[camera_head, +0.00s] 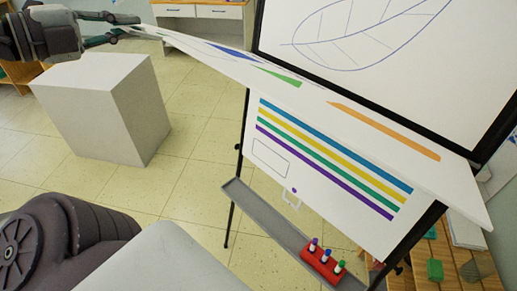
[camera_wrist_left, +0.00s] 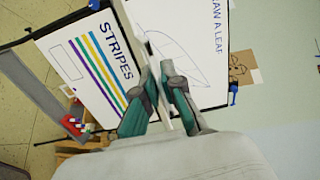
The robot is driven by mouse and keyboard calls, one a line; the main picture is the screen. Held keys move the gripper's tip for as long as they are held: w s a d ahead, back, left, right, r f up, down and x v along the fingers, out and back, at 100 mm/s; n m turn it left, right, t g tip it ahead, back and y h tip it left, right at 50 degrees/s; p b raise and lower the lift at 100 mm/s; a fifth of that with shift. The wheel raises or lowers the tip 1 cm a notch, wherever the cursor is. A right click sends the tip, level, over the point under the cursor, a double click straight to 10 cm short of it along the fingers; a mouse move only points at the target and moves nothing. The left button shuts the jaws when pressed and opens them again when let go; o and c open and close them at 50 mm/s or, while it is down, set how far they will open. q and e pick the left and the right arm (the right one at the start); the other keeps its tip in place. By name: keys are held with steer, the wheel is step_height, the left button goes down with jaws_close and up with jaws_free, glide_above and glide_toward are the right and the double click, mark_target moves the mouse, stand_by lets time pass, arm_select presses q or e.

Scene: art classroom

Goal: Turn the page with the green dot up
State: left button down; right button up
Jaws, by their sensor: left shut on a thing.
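My left gripper (camera_head: 122,32) is shut on the edge of a white page (camera_head: 385,112). The page is lifted and swung outward, nearly level, with blue, green and orange marks on its visible face. In the left wrist view the gripper fingers (camera_wrist_left: 158,72) pinch the page, seen almost edge-on. Below it hangs a sheet with coloured stripes (camera_head: 325,160), headed STRIPES in the wrist view (camera_wrist_left: 90,70). Behind and above is a sheet with a leaf drawing (camera_head: 370,30). I cannot make out a green dot. My right gripper is not in view.
The easel's grey tray (camera_head: 240,197) holds a red marker holder (camera_head: 323,268) with several markers. A white block (camera_head: 110,105) stands on the tiled floor under my left gripper. A wooden table (camera_head: 450,265) with small items is at the lower right.

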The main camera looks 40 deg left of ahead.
arm_select(q)
steer(key=w+r, duration=0.5)
steer(key=r, duration=0.2)
steer(key=shift+w+d+r, duration=0.2)
steer(key=shift+d+r, duration=0.15)
steer(key=shift+r, duration=0.05)
stand_by(0.5)
steer(key=w+r, duration=0.6)
steer(key=w, duration=0.1)
steer(key=shift+d+r, duration=0.2)
steer(key=shift+d, duration=0.2)
stand_by(0.4)
